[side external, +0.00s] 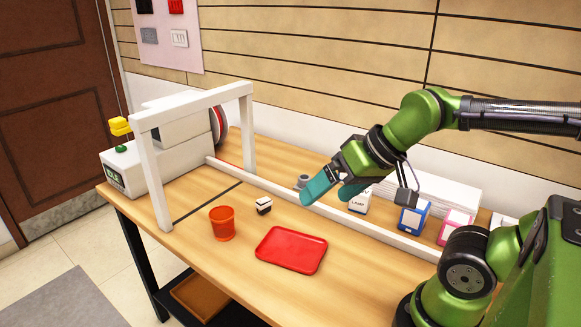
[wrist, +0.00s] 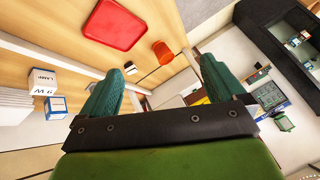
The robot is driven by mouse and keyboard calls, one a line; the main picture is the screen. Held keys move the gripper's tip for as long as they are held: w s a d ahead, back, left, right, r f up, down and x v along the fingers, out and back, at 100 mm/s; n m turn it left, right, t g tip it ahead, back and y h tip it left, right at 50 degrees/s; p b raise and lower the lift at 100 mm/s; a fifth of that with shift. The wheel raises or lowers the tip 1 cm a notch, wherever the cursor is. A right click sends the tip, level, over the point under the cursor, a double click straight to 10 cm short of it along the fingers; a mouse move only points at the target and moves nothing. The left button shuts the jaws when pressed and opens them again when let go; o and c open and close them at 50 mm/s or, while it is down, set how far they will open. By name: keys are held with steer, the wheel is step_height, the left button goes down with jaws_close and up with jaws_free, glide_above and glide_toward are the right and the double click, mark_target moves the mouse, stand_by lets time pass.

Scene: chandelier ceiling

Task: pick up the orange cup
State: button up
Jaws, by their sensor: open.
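The orange cup (side external: 222,224) stands upright on the wooden table, left of the red tray. It also shows in the wrist view (wrist: 162,52), beyond and between my two fingers. My gripper (side external: 328,190) has teal fingers and is open and empty. It hangs above the table near the white rail, to the right of the cup and well apart from it. In the wrist view the fingers (wrist: 158,78) are spread wide with nothing between them.
The red tray (side external: 291,249) lies right of the cup. A small black-and-white block (side external: 264,205) sits behind the cup. A white frame (side external: 195,108) arches over the table's left part. A long white rail (side external: 345,215) runs along the back, with small boxes (side external: 414,218) behind it.

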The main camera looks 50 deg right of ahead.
steer(key=shift+a, duration=0.1)
steer(key=n+g+h, duration=0.2)
steer(key=h, duration=0.1)
glide_toward(221, 218)
steer(key=shift+s+a+x, duration=0.1)
steer(key=shift+a+x, duration=0.05)
steer(key=shift+x, duration=1.15)
steer(key=shift+s+a+x, duration=0.1)
steer(key=shift+a+x, duration=0.1)
steer(key=shift+x, duration=1.1)
steer(key=shift+s+a+x, duration=0.1)
steer(key=shift+a+x, duration=0.05)
steer(key=shift+x, duration=1.15)
steer(key=shift+f, duration=0.15)
steer(key=shift+c, duration=0.4)
steer(key=c, duration=1)
